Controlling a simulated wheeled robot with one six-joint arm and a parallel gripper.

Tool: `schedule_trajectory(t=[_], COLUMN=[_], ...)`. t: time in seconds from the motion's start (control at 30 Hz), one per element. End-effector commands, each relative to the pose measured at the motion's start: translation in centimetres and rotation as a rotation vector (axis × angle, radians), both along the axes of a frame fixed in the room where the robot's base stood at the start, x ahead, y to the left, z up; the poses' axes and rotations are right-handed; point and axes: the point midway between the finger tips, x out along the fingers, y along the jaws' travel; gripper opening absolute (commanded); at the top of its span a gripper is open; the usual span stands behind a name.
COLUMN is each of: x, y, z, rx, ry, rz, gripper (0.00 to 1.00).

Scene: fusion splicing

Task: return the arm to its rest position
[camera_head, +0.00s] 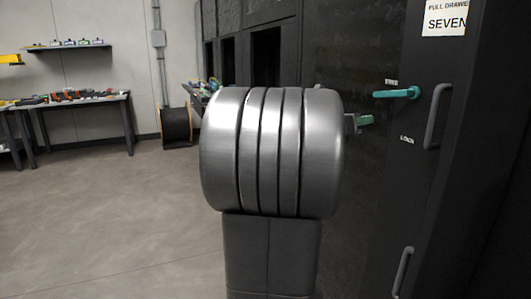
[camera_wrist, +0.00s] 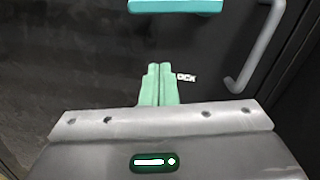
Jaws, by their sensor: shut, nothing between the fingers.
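My arm's large ribbed metal joint fills the middle of the head view and hides most of the arm beyond it. My gripper (camera_head: 366,120) shows only as a small green tip past the joint's right side, in front of the dark cabinet (camera_head: 355,190). In the wrist view my gripper (camera_wrist: 159,72) has its two pale green fingers together, with nothing between them. The fingers point toward the dark cabinet face, below a teal lever handle (camera_wrist: 175,6). A gap shows between the fingertips and the lever in the picture.
The teal lever (camera_head: 397,93) and grey pull handles (camera_head: 436,115) (camera_head: 403,272) stick out of the cabinet at right. A paper sign (camera_head: 445,18) reads "SEVEN". The left floor is clear.

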Motion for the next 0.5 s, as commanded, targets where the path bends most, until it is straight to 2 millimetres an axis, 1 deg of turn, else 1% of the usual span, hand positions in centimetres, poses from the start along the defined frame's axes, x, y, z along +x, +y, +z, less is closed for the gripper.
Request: schedule_trajectory(t=[0.03,0.1,0.33,0.5], x=[-0.3,-0.9,-2.3,-1.3], y=[1.0,2.2,5.5,2.6], z=[0.2,0.2,0.0,-0.1], rx=[0.000,-0.002,-0.002,-0.002], ry=[0.001,0.002,0.002,0.004], rz=[0.004,0.004,0.003,-0.006], gripper=[0.00,0.00,0.00,0.00])
